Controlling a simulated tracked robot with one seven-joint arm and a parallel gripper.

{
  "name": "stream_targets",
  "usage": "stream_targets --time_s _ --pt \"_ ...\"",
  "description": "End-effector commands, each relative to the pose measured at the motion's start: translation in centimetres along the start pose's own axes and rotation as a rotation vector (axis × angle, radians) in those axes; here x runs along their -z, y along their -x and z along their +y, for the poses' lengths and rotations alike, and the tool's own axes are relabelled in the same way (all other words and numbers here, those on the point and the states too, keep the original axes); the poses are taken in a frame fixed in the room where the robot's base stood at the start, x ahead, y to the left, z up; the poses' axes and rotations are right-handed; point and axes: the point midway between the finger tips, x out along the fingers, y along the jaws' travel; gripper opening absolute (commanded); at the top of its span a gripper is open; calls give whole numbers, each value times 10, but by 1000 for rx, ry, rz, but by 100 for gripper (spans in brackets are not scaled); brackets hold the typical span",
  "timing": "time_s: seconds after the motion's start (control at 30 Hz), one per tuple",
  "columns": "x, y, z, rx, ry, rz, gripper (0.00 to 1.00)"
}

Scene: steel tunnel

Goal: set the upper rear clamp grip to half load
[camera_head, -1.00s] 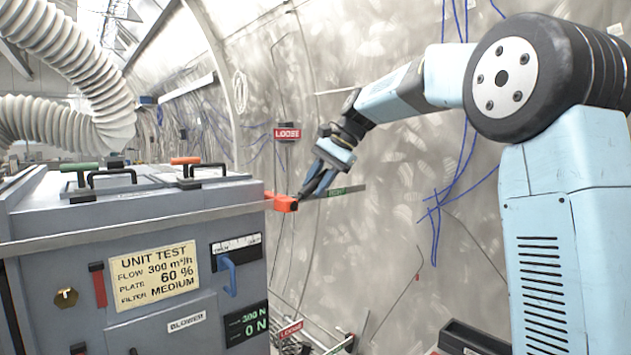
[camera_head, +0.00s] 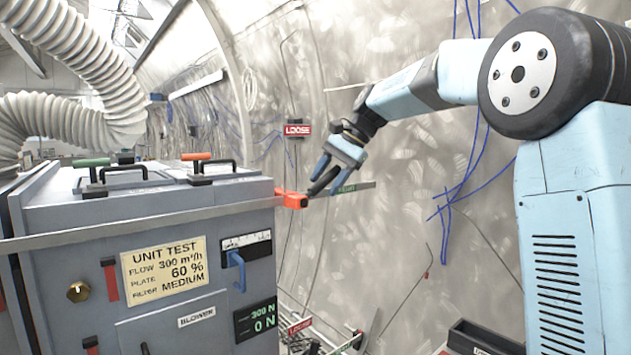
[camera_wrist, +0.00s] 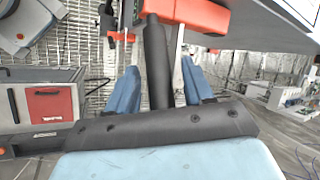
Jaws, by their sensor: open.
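A red-orange block-shaped grip (camera_head: 292,200) juts from the upper right rear edge of the grey test unit (camera_head: 60,225). It also shows large at the top of the wrist view (camera_wrist: 190,14). I cannot tell for sure that it is the upper rear clamp grip. A display (camera_head: 257,320) on the unit's front reads 300 N above 0 N.
A green-handled clamp (camera_head: 92,162) and an orange-handled clamp (camera_head: 196,157) sit on the unit's lid. A red LOOSE sign (camera_head: 298,130) hangs on the wall behind. A green label strip (camera_head: 350,188) is behind the fingers. Ribbed hoses (camera_head: 60,120) rise at left.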

Motion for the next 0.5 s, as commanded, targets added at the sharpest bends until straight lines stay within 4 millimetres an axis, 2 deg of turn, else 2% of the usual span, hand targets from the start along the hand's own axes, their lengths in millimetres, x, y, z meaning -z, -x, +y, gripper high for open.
stream_targets --time_s 0.17,0.5 --pt "1 18 0 1 -1 2 52" --pt "1 84 1 2 -1 3 52"
